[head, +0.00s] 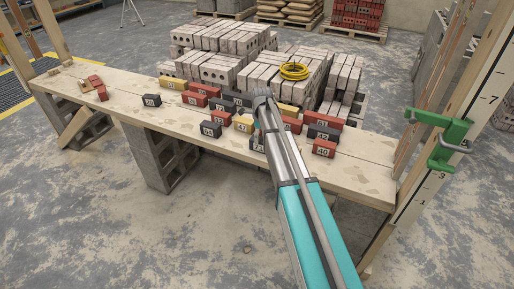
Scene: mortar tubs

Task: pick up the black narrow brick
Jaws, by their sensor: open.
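Several black bricks lie on the plank bench among red and yellow ones. One black brick (152,100) stands apart toward the left. A small black brick (211,129) sits near the front edge, left of my arm. Another black brick (324,133) lies to the right, and one at the front (257,144) is partly covered by my arm. I cannot tell for certain which is the narrow one. My gripper (263,97) is over the middle of the brick group, open, its fingers largely hidden by my arm. I see nothing held.
The plank bench (355,178) rests on grey blocks (165,160). Red bricks (98,88) lie at its left end. Stacked pale bricks with a yellow coil (294,71) stand behind. A green clamp (447,140) on a post is at right. The bench's right end is clear.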

